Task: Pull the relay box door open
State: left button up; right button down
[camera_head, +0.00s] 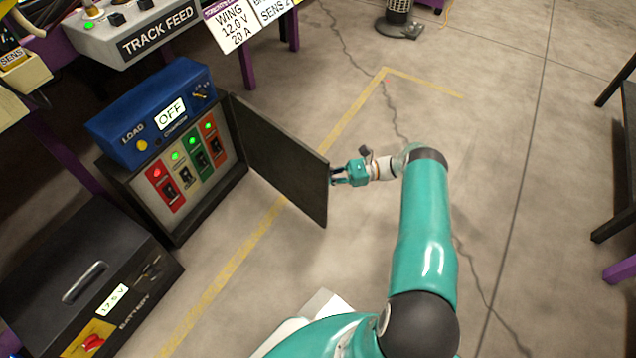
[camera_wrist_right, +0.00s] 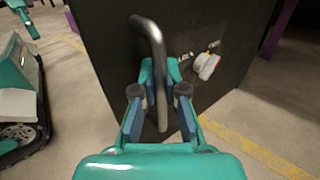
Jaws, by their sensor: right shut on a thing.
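The relay box (camera_head: 207,215) is a dark cabinet with several lit switches on a pale panel inside. Its dark door (camera_head: 285,160) stands wide open, swung out to the right of the box. My right gripper (camera_head: 334,175) is at the door's outer edge in the head view. In the right wrist view, the grey bar handle (camera_wrist_right: 152,50) on the door (camera_wrist_right: 215,25) runs between the fingers of my right gripper (camera_wrist_right: 158,112), which is shut on it. The head view hides the handle behind the door.
A blue load unit (camera_head: 150,110) reading OFF sits on top of the box. A black battery case (camera_head: 85,265) stands at its lower left. A bench with a track feed panel (camera_head: 140,35) is behind. The floor right of the door is clear.

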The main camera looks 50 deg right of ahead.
jog(key=shift+s+d+f, duration=0.1)
jog(key=shift+s, duration=0.15)
jog(key=c, duration=1.2)
grip_release()
jog(key=shift+w, duration=0.15)
jog(key=shift+d, duration=0.1)
jog(key=v, duration=0.7)
jog(key=shift+d, duration=0.15)
